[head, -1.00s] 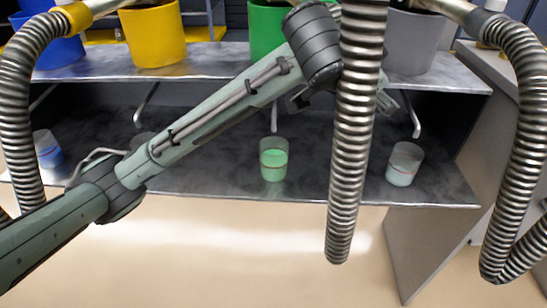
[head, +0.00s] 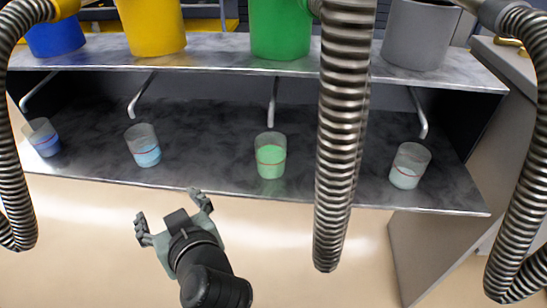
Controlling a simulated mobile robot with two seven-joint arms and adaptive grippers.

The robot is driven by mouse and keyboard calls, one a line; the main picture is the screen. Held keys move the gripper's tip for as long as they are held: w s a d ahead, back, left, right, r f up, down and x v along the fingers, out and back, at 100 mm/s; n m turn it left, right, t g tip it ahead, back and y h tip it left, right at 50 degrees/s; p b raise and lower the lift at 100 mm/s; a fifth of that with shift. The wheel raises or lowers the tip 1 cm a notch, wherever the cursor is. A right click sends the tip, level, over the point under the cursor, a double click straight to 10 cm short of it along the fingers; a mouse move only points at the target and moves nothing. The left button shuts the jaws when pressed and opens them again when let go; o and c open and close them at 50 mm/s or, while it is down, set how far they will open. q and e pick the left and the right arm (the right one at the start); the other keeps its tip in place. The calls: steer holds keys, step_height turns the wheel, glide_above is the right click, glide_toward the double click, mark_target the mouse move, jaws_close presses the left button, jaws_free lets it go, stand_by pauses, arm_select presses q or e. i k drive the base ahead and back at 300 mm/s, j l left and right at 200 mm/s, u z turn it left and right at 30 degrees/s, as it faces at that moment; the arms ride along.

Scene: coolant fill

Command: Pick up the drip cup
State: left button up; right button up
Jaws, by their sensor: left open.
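Several clear drip cups stand upright on the lower metal shelf under thin spouts. In the head view one with blue liquid (head: 42,137) is at the far left. Another with light blue liquid (head: 144,146) is left of middle. One with green liquid (head: 270,156) is near the middle, and one with pale liquid (head: 409,166) is at the right. My left gripper (head: 172,208) is open and empty, in front of the shelf edge, below and right of the light blue cup and apart from it. My right gripper is not in view.
Blue (head: 55,36), yellow (head: 152,26), green (head: 281,29) and grey (head: 418,35) containers stand on the upper shelf (head: 230,55). A ribbed metal hose (head: 340,150) hangs in front, right of the green cup. More hoses hang at both sides. A grey panel (head: 435,245) stands at the right.

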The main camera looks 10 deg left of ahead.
mark_target(271, 147)
steer(key=i+z, duration=0.1)
steer(key=z, duration=0.6)
steer(key=i+l+u, duration=0.25)
steer(key=i+l, duration=0.05)
